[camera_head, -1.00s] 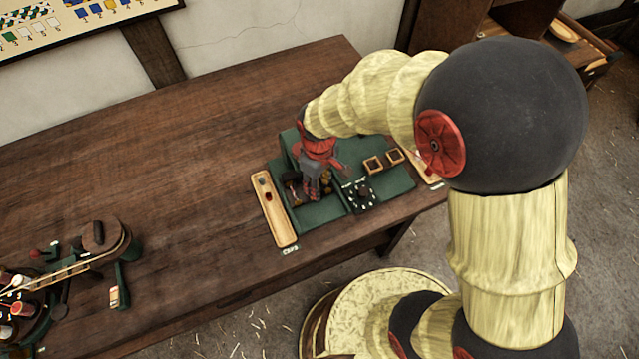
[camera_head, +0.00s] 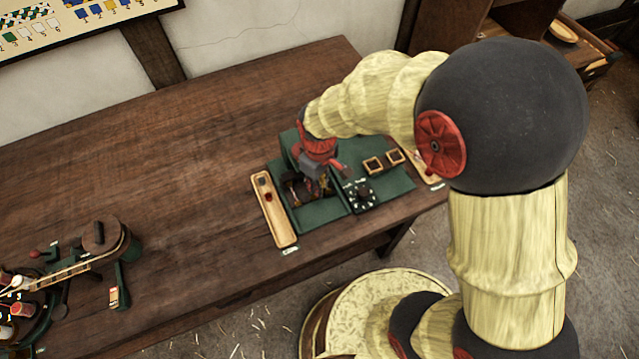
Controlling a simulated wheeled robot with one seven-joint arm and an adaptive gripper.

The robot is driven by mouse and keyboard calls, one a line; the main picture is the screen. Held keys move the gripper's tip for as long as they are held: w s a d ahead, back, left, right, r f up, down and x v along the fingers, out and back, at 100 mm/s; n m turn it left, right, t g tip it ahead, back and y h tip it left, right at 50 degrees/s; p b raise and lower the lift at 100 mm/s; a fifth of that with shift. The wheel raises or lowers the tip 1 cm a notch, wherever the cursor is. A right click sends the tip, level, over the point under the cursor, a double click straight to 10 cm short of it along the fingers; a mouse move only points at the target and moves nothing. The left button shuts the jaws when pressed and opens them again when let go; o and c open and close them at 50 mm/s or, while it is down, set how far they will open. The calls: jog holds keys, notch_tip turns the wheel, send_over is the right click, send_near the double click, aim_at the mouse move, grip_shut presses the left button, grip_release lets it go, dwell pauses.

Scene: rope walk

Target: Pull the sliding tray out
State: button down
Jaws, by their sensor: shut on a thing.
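A green unit (camera_head: 399,180) sits near the front edge of the wooden bench, with a flat lower bed (camera_head: 318,213) at its front left. My gripper (camera_head: 320,190) points down into the left part of this unit, over a dark recess (camera_head: 293,192). It is shut on a small part there. The fingers hide that part, and I cannot clearly tell the sliding tray's edges or handle from the rest of the unit.
A long wooden tray (camera_head: 285,238) lies left of the unit. A black dial (camera_head: 361,196) and two small wooden frames (camera_head: 373,166) are to the right. Another green device (camera_head: 122,271) stands at far left. The bench (camera_head: 170,190) between is clear.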

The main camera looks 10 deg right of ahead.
jog(key=shift+s, duration=0.1)
jog(key=s+p, duration=0.1)
jog(key=s, duration=0.2)
jog(key=s+d, duration=0.1)
jog(key=s, duration=0.1)
jog(key=s+d+p, duration=0.1)
jog(key=s, duration=0.2)
jog(key=shift+s+d+p, duration=0.25)
jog(key=shift+s+p, duration=0.1)
jog(key=c, duration=1.7)
grip_release()
notch_tip(320, 180, up, 12)
